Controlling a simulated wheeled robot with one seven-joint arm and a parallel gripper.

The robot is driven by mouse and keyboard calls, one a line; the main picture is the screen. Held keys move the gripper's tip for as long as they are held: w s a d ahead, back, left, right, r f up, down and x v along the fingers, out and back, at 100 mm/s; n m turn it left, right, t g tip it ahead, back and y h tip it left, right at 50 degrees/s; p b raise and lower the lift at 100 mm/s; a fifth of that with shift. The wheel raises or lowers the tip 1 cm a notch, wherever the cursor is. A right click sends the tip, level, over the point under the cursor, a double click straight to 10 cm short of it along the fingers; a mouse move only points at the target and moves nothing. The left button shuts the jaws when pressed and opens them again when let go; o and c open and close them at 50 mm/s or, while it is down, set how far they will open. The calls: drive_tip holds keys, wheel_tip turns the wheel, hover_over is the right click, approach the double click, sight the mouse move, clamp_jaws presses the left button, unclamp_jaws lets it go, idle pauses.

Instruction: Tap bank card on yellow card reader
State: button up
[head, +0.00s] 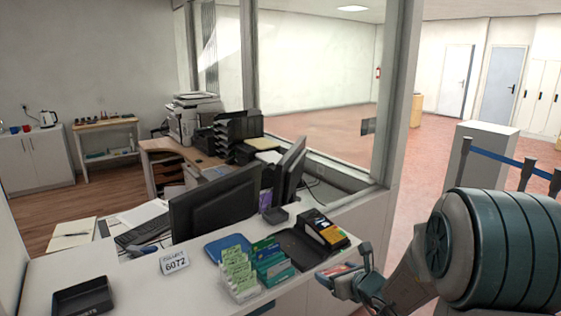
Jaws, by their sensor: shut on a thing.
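The card reader (326,233), black with a yellow-orange face, stands on the white counter near its right edge. My gripper (344,270) is just in front of the counter's right edge, lower right of the reader and apart from it in the picture. It is shut on a small flat thing with reddish and pale colours, which looks like the bank card (336,269). The fingers hide part of the card, and it is too small to read.
A black tray (296,247) lies left of the reader. Green card boxes (273,263), a leaflet rack (238,276), a blue tray (222,249) and a "COLLECT 6072" sign (174,262) stand farther left. Monitors (213,208) stand behind. A window post rises behind the reader.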

drive_tip(key=shift+s+d+f+m+h, duration=0.15)
drive_tip(key=shift+f+m+h, duration=0.15)
drive_tip(key=shift+f, duration=0.55)
drive_tip(key=shift+s+f+m+h, duration=0.15)
drive_tip(key=shift+f+m+h, duration=0.15)
drive_tip(key=shift+f, duration=0.5)
